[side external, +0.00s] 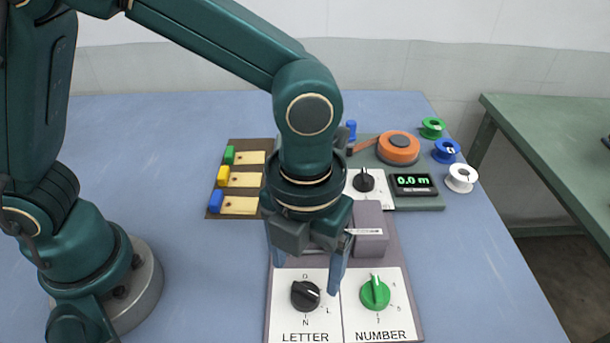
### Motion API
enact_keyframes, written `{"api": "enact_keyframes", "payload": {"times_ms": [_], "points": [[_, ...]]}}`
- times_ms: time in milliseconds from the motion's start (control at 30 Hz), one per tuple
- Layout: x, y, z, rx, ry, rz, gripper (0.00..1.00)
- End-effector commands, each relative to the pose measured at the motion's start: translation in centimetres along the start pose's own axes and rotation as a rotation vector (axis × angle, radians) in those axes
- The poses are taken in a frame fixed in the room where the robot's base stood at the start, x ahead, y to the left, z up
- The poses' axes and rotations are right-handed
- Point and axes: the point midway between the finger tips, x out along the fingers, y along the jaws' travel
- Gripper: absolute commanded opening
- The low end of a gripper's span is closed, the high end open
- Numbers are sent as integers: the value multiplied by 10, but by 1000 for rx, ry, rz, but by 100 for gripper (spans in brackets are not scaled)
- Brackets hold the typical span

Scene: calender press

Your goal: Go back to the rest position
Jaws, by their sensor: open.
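My gripper (308,284) is open, with its two blue fingers pointing down over the panel that bears the dials. Nothing shows between the fingers. The black LETTER dial (305,295) is just below and between the fingertips; I cannot tell whether they touch it. The green NUMBER dial (375,293) is to the right of the fingers, apart from them. A grey press block (370,228) stands behind the right finger and is partly hidden by my gripper.
Wooden pieces with green, yellow and blue ends lie on a brown tray (213,205) at left. Behind are an orange reel (398,148), a display reading 0.0 m (412,185) and a black knob (363,180). Green, blue and white spools (461,178) stand right. The blue table (500,270) is clear at front right.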

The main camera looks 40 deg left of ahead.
Motion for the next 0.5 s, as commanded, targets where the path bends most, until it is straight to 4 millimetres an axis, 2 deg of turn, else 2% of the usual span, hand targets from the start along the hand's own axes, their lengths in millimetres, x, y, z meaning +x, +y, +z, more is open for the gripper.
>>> {"api": "enact_keyframes", "payload": {"times_ms": [367, 500], "points": [[-4, 1, 2, -6, -1, -1, 80], [-24, 7, 20, -70, -42, -52, 80]]}}
